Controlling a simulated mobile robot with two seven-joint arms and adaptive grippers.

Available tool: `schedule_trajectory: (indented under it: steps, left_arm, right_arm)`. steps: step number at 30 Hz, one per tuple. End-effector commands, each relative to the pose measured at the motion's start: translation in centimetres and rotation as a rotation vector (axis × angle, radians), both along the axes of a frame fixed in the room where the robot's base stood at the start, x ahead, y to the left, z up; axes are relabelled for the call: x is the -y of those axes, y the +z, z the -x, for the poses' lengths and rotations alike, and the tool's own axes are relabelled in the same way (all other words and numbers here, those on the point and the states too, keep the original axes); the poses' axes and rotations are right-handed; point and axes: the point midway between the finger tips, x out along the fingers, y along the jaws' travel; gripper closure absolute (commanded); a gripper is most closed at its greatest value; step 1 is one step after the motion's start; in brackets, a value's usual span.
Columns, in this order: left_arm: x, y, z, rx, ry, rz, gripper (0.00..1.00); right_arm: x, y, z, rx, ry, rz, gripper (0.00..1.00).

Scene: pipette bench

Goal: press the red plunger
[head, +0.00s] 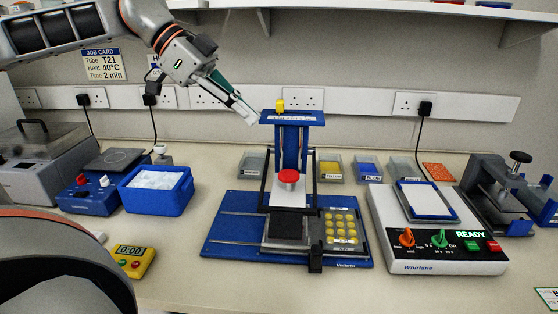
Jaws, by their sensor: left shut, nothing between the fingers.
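The red plunger (289,177) is a round red cap on a white block in the middle of the blue press stand (226,232). It stands upright and shows clearly. Above and behind it rises a blue column with a labelled top plate (293,118) and a yellow knob (280,104). My left gripper (251,117) is shut and empty. In the picture its tips are up and to the left of the red plunger, beside the left end of the top plate. It is apart from the plunger. I cannot tell whether the tips touch the plate. My right gripper is not in view.
A plate of yellow discs (341,229) lies right of the plunger. A white READY device (440,253) stands further right, a blue ice box (156,190) left, and a yellow timer (132,260) front left. Labelled trays (330,171) line the back. The bench front is clear.

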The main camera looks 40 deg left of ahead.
Motion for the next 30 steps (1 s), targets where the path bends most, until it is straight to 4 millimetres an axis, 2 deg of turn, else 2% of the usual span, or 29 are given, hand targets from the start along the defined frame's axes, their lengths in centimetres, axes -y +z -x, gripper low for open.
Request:
schedule_trajectory:
  steps: [6,16,24,30]
  left_arm:
    - [2.3,-3.0,-1.3,-0.007,-0.004,0.000,1.00]
    - [5.5,-6.7,-3.2,-0.006,-0.003,0.000,1.00]
    - [5.4,-9.6,-3.2,-0.001,-0.001,0.002,1.00]
    - [5.4,-10.2,-3.2,0.001,0.000,0.001,1.00]
  right_arm:
    - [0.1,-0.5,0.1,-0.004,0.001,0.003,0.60]
    - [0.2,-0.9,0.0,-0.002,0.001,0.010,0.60]
    - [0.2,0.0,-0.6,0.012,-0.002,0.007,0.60]
    - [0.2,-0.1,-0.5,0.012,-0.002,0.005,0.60]
